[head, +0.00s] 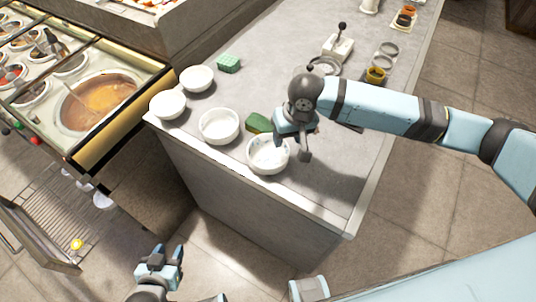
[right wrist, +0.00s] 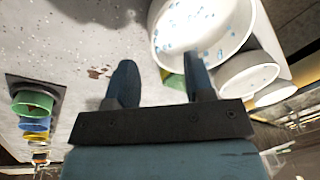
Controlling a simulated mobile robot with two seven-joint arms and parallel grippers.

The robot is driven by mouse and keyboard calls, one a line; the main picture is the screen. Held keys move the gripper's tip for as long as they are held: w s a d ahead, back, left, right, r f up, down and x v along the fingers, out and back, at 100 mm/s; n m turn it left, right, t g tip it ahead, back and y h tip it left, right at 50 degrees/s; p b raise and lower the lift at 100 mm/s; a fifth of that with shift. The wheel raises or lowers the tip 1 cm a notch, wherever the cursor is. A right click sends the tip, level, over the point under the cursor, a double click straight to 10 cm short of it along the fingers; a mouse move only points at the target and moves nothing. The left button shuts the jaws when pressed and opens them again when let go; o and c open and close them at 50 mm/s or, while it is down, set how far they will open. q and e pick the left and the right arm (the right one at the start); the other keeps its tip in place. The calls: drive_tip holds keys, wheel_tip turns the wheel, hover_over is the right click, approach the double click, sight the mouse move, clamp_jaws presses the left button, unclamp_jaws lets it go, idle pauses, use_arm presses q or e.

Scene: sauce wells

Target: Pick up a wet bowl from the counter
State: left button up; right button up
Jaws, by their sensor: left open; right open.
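Several white bowls stand along the left edge of the grey counter (head: 330,193). The nearest bowl (head: 267,156) has blue drops inside; these drops show clearly on the same bowl in the right wrist view (right wrist: 203,38). My right gripper (head: 293,147) is open and empty, over the right side of this wet bowl. In the right wrist view its two fingers (right wrist: 160,75) stand apart, with the bowl's rim beyond the right-hand finger. I cannot tell whether they touch. My left gripper (head: 168,254) is open and empty, low in front of the counter.
Other white bowls (head: 218,126) (head: 168,104) (head: 197,79) stand close by. A green item (head: 257,123) lies behind the wet bowl, and a green sponge (head: 229,64) farther back. Sauce cups (head: 376,75) and a pump dispenser (head: 338,46) stand at the back right. A sauce well (head: 100,102) is at left.

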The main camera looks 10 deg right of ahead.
sight(286, 146)
drive_tip(key=f, duration=0.5)
drive_tip(key=shift+a, duration=0.2)
clamp_jaws()
drive_tip(key=shift+r, duration=0.15)
